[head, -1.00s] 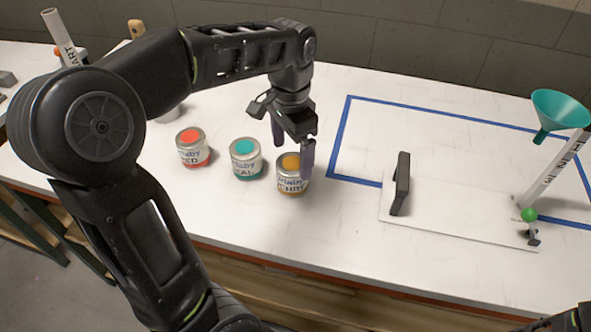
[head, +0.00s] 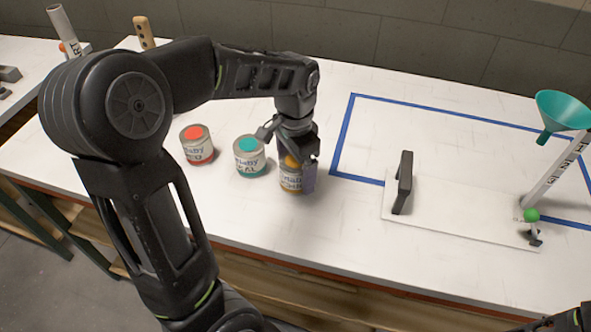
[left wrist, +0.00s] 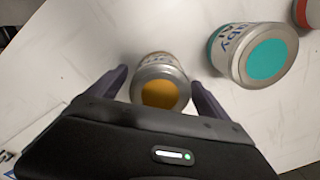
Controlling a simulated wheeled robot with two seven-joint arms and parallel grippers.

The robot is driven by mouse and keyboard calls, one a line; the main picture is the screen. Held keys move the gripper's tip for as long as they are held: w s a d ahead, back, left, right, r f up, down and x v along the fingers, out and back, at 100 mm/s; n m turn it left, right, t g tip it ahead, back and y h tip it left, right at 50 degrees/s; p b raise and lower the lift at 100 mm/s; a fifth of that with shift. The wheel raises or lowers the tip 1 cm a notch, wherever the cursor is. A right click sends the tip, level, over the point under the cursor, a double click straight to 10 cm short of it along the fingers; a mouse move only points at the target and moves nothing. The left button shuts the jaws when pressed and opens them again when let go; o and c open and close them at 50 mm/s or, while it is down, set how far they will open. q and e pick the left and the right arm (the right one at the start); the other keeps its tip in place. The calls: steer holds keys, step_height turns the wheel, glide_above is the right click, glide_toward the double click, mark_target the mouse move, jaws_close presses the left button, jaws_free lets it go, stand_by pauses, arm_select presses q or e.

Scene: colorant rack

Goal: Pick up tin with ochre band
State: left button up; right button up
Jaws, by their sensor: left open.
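The tin with the ochre band (head: 291,180) stands upright on the white table, rightmost of three tins. Its ochre lid spot shows in the left wrist view (left wrist: 160,93). My left gripper (head: 298,172) is right over this tin and partly hides its top. In the left wrist view the open fingers (left wrist: 158,85) stand on either side of the tin, with small gaps visible. At the bottom right edge of the head view a dark piece shows, but no right gripper jaws.
A teal tin (head: 250,158) stands close to the left, a red tin (head: 197,146) beyond it. To the right are a white board (head: 455,217) with a dark upright block (head: 403,183), blue tape outline (head: 345,130) and a teal funnel (head: 562,111) on a stand.

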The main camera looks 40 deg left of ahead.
arm_select(q)
steer(key=shift+f, duration=0.8)
steer(key=c, duration=1.6)
steer(key=shift+r, duration=0.15)
step_height(320, 180, up, 10)
steer(key=shift+f, duration=0.1)
stand_by(0.5)
